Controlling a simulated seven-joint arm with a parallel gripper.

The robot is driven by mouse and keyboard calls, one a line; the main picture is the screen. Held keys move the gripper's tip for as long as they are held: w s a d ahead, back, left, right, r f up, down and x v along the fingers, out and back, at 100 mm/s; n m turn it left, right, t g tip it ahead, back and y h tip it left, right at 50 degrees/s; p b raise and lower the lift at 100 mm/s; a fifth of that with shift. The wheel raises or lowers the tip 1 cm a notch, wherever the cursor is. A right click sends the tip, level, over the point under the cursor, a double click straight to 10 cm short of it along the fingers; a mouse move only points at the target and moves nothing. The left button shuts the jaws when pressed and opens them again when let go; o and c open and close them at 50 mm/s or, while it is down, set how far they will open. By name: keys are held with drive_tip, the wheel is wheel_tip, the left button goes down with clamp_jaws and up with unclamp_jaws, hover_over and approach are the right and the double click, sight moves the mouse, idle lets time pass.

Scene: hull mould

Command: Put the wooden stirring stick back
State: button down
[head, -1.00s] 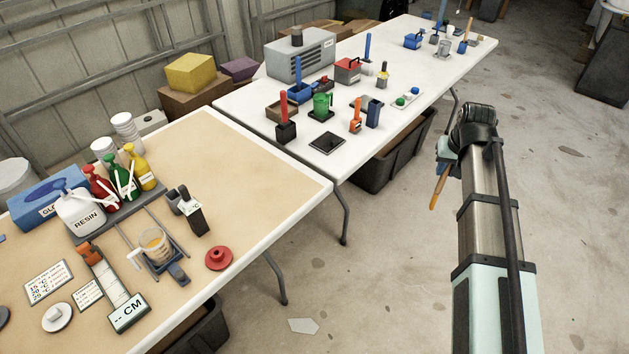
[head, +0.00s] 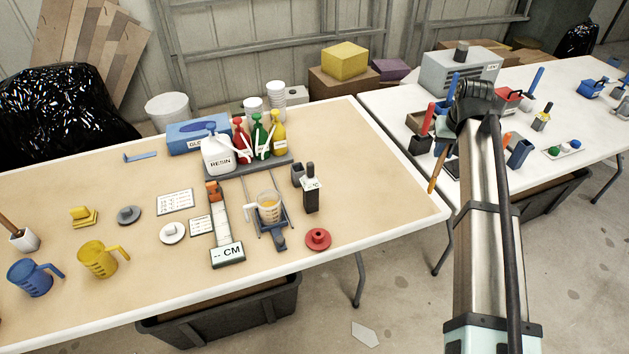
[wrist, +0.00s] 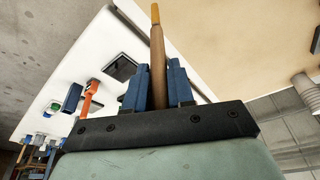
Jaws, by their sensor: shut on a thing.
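The wooden stirring stick (wrist: 157,55) is held between the two blue fingers of my gripper (wrist: 158,80) in the wrist view. It points away from the gripper, and its end is amber-coloured. In the head view the stick (head: 436,172) hangs tilted, with its amber end down, near the gap between the two tables. There my gripper is mostly hidden by my arm. A measuring cup (head: 268,208) with amber liquid stands on the tan table (head: 370,150). A white cup (head: 25,240) with a brown stick-like handle in it stands at the far left.
Pump bottles, including the resin bottle (head: 218,155), stand at the back of the tan table. A blue jug (head: 32,278) and a yellow jug (head: 98,260) are at the front left. A red disc (head: 318,239) lies near the right. The table's right end is bare.

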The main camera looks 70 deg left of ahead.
drive_tip(key=s+a+r+n+g, duration=0.1)
drive_tip(key=s+a+n, duration=0.1)
drive_tip(key=s+a, duration=0.75)
drive_tip(key=s+a+r+n, duration=0.2)
drive_tip(key=s+a, duration=0.4)
drive_tip(key=s, duration=0.7)
drive_tip(key=s+a+r+n+g, duration=0.1)
drive_tip(key=s+a+n, duration=0.1)
drive_tip(key=s+a, duration=0.75)
wheel_tip(320, 180, down, 9)
drive_tip(key=s+d, duration=0.1)
drive_tip(key=shift+s+d+f, duration=0.15)
drive_tip(key=shift+s+d, duration=0.05)
drive_tip(key=shift+s, duration=0.1)
drive_tip(key=shift+f, duration=0.1)
drive_tip(key=c, duration=1)
unclamp_jaws()
drive_tip(key=v, duration=1.2)
drive_tip(key=shift+s+d, duration=0.15)
drive_tip(key=shift+s, duration=0.05)
